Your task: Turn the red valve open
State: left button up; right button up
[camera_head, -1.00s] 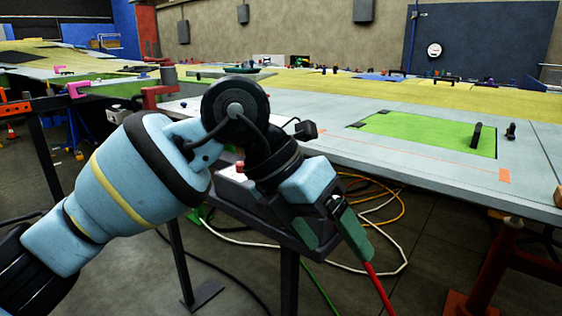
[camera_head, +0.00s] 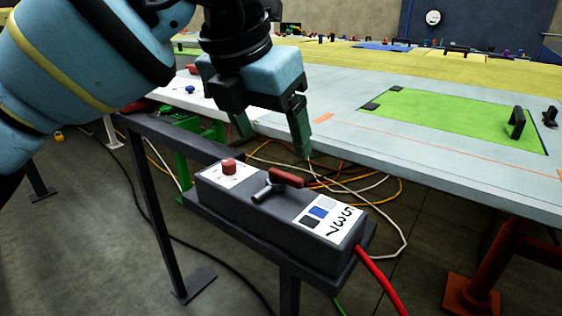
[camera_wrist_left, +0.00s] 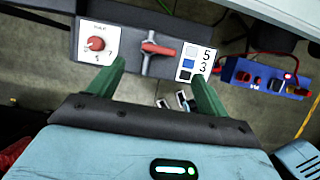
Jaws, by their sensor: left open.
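The red valve handle (camera_head: 287,178) sits on a grey metal stem on top of a dark control box (camera_head: 270,207). In the left wrist view the red handle (camera_wrist_left: 160,49) lies crosswise on its stem, beyond the fingertips and between their lines. My left gripper (camera_head: 271,140) is open and empty, with its green fingers pointing down above the box, apart from the handle. In the left wrist view my left gripper (camera_wrist_left: 158,68) shows its two fingers spread wide. My right gripper is not in view.
A red round knob (camera_head: 229,166) on a white plate is left of the valve. A label with numbers (camera_head: 328,217) is on its right. A red cable (camera_head: 380,280) leaves the box. A large panel table (camera_head: 340,150) stands behind. A blue switch box (camera_wrist_left: 265,80) shows in the wrist view.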

aim_at(284, 175)
pick_arm(q)
jog(key=x, duration=0.6)
jog(key=shift+f, duration=0.1)
jog(key=shift+w+d+f+b, duration=0.1)
jog(key=shift+w+f+b, duration=0.2)
jog(key=shift+f, duration=0.35)
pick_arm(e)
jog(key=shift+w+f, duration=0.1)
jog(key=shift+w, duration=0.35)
pick_arm(q)
jog(key=shift+c, duration=0.5)
jog(key=c, duration=0.9)
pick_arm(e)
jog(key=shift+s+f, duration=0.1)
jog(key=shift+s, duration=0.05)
